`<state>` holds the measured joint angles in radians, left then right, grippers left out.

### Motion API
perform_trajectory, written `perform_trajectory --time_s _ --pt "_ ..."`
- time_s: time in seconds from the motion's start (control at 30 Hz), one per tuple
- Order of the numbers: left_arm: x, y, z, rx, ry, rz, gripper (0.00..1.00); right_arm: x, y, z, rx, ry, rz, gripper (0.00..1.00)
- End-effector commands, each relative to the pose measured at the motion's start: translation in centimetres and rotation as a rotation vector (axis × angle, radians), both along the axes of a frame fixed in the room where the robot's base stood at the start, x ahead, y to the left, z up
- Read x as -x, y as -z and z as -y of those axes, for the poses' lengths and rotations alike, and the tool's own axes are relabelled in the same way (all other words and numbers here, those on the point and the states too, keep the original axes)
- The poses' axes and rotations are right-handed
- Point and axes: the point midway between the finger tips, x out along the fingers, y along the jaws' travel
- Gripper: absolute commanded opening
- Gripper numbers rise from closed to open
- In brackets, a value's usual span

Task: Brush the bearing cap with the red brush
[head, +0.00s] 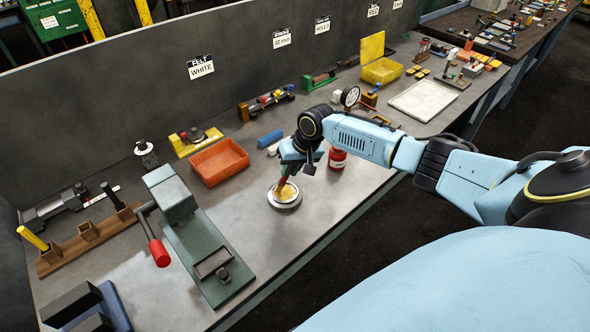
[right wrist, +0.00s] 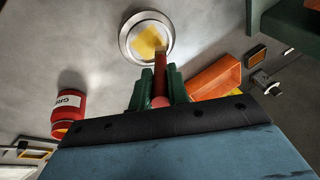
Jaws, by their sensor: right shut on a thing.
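The bearing cap (head: 284,204) is a round silvery disc with a raised rim, lying flat on the grey bench. It also shows at the top of the right wrist view (right wrist: 128,48). My right gripper (head: 287,172) is shut on the handle of the red brush (right wrist: 160,68), just above the cap. The brush points down, and its yellow bristles (right wrist: 149,41) are over the inside of the cap. I cannot tell whether the bristles press on it. My left gripper is not in view.
A red can (head: 337,160) stands close to the right of my right gripper. An orange bin (head: 219,162) and a blue cylinder (head: 270,138) lie behind the cap. A green press with a red-handled lever (head: 190,232) stands to the left. The bench in front of the cap is bare.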

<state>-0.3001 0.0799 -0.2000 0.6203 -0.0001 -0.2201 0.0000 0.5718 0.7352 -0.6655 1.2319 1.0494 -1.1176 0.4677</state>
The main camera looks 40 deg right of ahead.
Motion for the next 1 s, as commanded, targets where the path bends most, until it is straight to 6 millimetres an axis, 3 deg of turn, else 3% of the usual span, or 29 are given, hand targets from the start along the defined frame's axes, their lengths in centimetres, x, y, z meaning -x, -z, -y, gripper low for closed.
perform_trajectory --time_s 0.33,0.67,1.0 --pt "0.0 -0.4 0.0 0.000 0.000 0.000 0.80 0.0 -0.5 0.0 0.000 0.000 0.000 0.00" --pt "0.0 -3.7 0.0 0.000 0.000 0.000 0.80 0.0 -3.6 0.0 0.001 0.000 0.000 0.00" --pt "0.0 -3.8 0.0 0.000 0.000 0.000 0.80 0.0 -6.1 0.1 0.001 0.000 0.001 0.00"
